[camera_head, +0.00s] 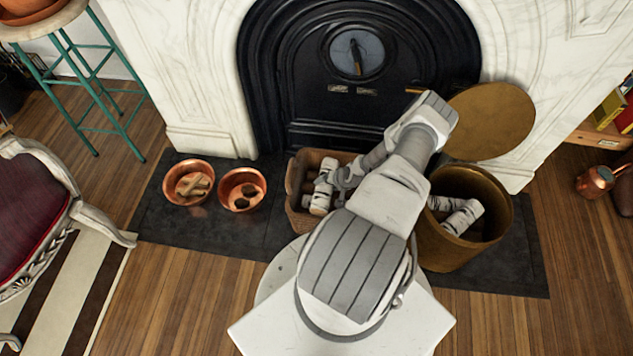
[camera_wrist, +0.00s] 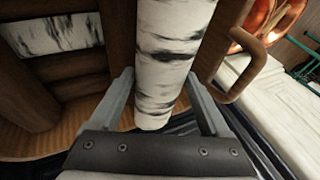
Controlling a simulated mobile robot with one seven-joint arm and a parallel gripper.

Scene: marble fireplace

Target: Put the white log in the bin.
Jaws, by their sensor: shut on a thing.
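My gripper (camera_head: 338,178) is down at the wooden crate (camera_head: 300,216), left of the bin. In the wrist view my gripper (camera_wrist: 159,80) has one finger on each side of a white log (camera_wrist: 166,60) with dark bark marks, and is shut on it. This white log (camera_head: 320,198) also shows in the head view, still at the crate and partly hidden by my gripper. The bin (camera_head: 440,250) is a round, open brass bucket to the right of my arm. White logs (camera_head: 463,217) lie inside it. My arm hides part of the crate and the bin's left rim.
Two copper bowls (camera_head: 188,184) (camera_head: 242,189) stand left of the crate. A round brass disc (camera_head: 492,120) leans behind the bin. The black fireplace (camera_head: 320,110) is behind. Another white piece (camera_wrist: 55,35) and brown logs (camera_wrist: 25,100) show in the wrist view.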

